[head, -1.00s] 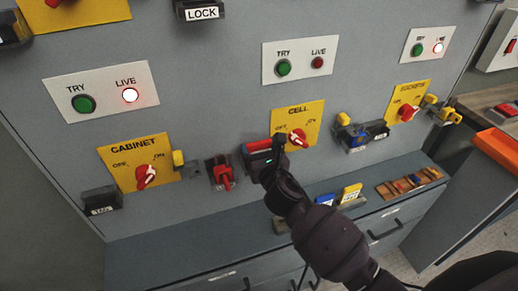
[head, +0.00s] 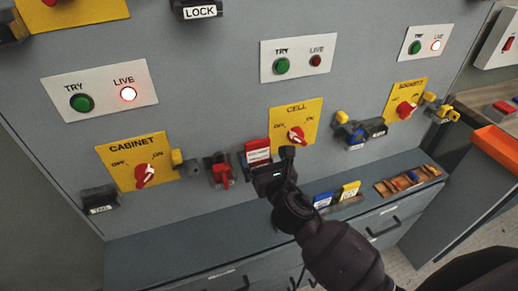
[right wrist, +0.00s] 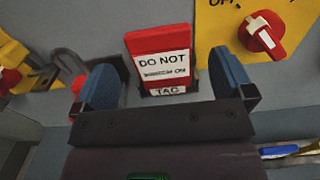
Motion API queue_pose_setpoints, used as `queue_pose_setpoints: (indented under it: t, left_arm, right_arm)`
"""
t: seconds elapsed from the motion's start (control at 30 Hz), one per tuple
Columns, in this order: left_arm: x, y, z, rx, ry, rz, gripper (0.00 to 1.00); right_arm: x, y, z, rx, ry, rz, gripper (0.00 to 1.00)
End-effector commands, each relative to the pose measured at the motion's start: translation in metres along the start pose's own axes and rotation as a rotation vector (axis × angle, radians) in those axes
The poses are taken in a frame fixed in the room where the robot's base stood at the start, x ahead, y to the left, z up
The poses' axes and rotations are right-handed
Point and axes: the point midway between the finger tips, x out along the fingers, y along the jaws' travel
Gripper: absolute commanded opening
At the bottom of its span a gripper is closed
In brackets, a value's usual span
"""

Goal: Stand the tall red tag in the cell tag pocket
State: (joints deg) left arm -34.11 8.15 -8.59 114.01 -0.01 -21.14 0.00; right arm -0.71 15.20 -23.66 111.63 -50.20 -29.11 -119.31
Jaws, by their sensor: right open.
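The tall red tag (head: 257,148) stands upright in the cell tag pocket, left of and below the yellow CELL plate (head: 296,120). In the right wrist view the tag (right wrist: 160,45) shows its white DO NOT label, and its foot is in the dark pocket (right wrist: 168,91) marked TAG. My right gripper (head: 268,165) is open just in front of the tag. In the right wrist view its two blue-padded fingers (right wrist: 165,80) are on either side, with gaps to the tag. My left gripper is not in view.
A red lock and hasp (head: 221,172) hang left of the pocket. The CELL red switch (head: 296,136) is to the right. A blue tag (head: 322,201), a yellow tag (head: 350,190) and a wooden tray (head: 408,181) are on the ledge below.

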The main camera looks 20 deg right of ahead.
Motion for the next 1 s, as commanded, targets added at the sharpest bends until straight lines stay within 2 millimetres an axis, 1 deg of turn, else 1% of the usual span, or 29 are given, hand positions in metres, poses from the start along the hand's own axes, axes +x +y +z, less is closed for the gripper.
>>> queue_pose_setpoints:
  t: [0.03,0.1,0.3,0.5,0.67,0.73,0.77,0.87,0.97,1.0]
  left_arm:
    - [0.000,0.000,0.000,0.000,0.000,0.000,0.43]
    - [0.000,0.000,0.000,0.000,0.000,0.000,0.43]
    - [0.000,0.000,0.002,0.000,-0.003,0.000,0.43]
    - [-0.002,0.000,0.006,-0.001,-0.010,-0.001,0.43]
    - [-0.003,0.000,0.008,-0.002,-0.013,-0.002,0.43]
    - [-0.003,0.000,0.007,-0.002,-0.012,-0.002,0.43]
    - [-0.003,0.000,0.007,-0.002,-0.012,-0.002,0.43]
    - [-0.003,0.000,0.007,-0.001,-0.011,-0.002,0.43]
    - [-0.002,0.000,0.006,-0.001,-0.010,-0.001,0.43]
    - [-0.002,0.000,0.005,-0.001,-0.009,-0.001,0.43]
  right_arm:
    - [-0.011,0.000,0.000,0.000,0.001,0.000,0.99]
    - [-0.025,0.000,-0.001,0.001,0.002,0.001,0.99]
    - [-0.055,0.000,-0.001,0.000,0.001,0.000,0.99]
    - [-0.069,0.000,0.000,0.002,0.000,0.001,0.99]
    - [-0.071,0.000,0.000,0.003,0.000,0.000,0.99]
    - [-0.072,-0.001,-0.002,0.029,0.007,-0.001,0.99]
    - [-0.072,-0.002,-0.004,0.052,0.014,-0.002,0.99]
    - [-0.077,-0.008,-0.017,0.202,0.054,-0.015,0.99]
    - [-0.085,-0.017,-0.038,0.456,0.113,-0.044,0.99]
    - [-0.089,-0.021,-0.047,0.574,0.137,-0.061,0.99]
